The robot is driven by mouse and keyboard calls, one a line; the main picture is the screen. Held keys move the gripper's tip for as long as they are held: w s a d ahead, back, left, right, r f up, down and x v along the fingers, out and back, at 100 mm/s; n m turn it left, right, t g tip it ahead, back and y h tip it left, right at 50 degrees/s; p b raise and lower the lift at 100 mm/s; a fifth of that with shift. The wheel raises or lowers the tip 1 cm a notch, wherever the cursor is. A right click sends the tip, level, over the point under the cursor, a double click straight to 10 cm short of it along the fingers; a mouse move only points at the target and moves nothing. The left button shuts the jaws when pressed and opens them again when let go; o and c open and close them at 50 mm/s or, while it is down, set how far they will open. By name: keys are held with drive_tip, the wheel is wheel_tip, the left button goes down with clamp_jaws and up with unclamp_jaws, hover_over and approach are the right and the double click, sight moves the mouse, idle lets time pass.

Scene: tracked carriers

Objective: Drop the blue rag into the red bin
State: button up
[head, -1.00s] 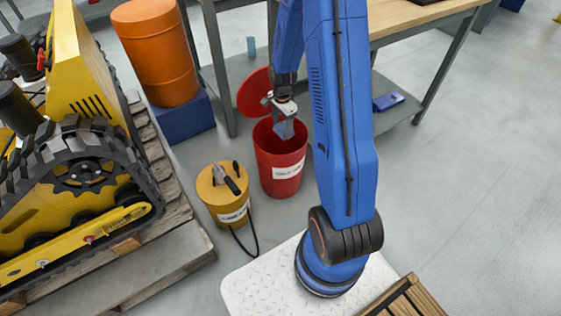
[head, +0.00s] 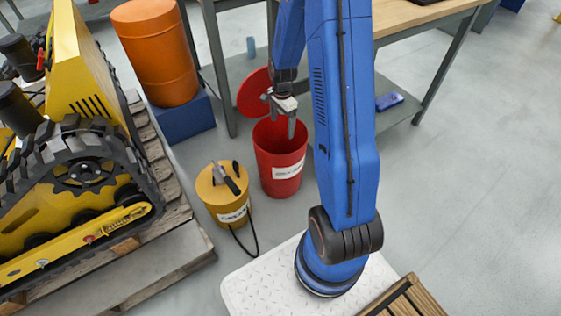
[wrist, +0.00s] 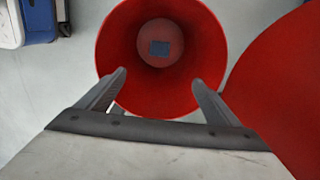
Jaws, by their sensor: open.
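The red bin (head: 279,160) stands on the floor with its lid (head: 252,92) raised at the back. It has a white label on its front. My gripper (head: 281,121) is above the bin's mouth, jaws open and empty. In the wrist view my gripper (wrist: 158,82) has its two fingers apart over the bin (wrist: 205,45). The blue rag (wrist: 159,48) lies at the bottom inside the bin, below the fingers and apart from them. The bin's wall hides the rag in the head view.
A yellow can (head: 221,193) with tools on its top stands left of the bin. An orange drum (head: 156,52) rests on a blue base behind it. A tracked yellow machine (head: 75,180) sits on a pallet at left. A workbench (head: 400,18) is behind. Floor at right is clear.

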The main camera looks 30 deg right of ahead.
wheel_tip(320, 180, up, 15)
drive_tip(key=shift+r, duration=0.2)
idle(0.3)
